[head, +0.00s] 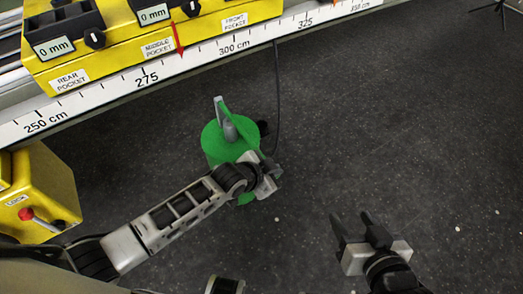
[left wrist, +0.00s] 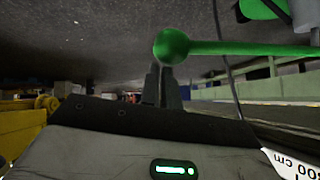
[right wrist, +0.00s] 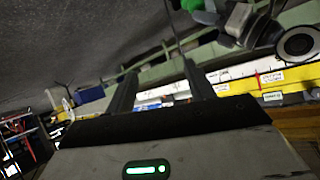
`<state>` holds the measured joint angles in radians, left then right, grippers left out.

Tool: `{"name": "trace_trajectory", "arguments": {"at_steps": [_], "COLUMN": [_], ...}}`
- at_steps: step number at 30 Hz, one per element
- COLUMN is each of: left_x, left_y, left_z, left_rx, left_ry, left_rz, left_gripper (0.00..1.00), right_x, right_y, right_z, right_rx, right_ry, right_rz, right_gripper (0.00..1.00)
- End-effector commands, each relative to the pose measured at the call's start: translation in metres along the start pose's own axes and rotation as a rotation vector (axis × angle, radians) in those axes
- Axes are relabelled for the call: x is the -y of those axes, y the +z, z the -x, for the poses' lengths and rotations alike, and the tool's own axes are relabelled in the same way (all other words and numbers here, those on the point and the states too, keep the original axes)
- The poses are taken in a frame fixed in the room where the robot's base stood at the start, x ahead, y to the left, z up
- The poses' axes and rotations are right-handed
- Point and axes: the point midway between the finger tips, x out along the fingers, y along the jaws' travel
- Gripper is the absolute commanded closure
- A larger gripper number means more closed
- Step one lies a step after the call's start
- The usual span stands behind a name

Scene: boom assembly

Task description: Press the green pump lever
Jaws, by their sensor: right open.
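The green pump (head: 222,143) stands on the dark floor in the head view, with a grey upright part on top. Its green lever (left wrist: 250,48) shows in the left wrist view as a rod with a ball end (left wrist: 172,46). My left gripper (head: 273,172) is at the pump's right side and partly hides it. Its fingers (left wrist: 161,66) are together and look empty, with their tips just at the ball; I cannot tell whether they touch it. My right gripper (head: 352,218) is open and empty, to the right of the pump and apart from it.
A long white ruler rail (head: 210,53) with yellow pocket boxes (head: 120,35) runs across the top left. A yellow box (head: 45,190) with a red-knobbed lock lever stands at left. A dark cable (head: 278,95) hangs behind the pump.

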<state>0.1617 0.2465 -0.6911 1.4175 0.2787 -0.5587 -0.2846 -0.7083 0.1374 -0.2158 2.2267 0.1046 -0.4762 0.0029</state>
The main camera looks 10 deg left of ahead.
Motion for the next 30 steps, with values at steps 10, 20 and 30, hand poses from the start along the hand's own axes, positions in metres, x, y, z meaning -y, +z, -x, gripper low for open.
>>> {"name": "trace_trajectory", "arguments": {"at_steps": [10,20,30], "left_x": [-0.004,-0.005,-0.005], "left_y": [-0.028,-0.031,-0.032], "left_z": [0.051,0.114,0.127], "left_rx": [0.002,-0.005,-0.007], "left_ry": [0.001,-0.001,-0.003], "left_rz": [-0.006,-0.005,-0.005], "left_gripper": [1.0,1.0,1.0], "right_x": [-0.003,-0.004,-0.004], "right_y": [-0.017,-0.017,-0.017], "right_z": [0.011,0.015,0.016], "right_rx": [0.051,0.07,0.072], "right_ry": [0.027,0.035,0.036], "right_rz": [0.04,0.06,0.063], "right_gripper": [0.46,0.46,0.46]}}
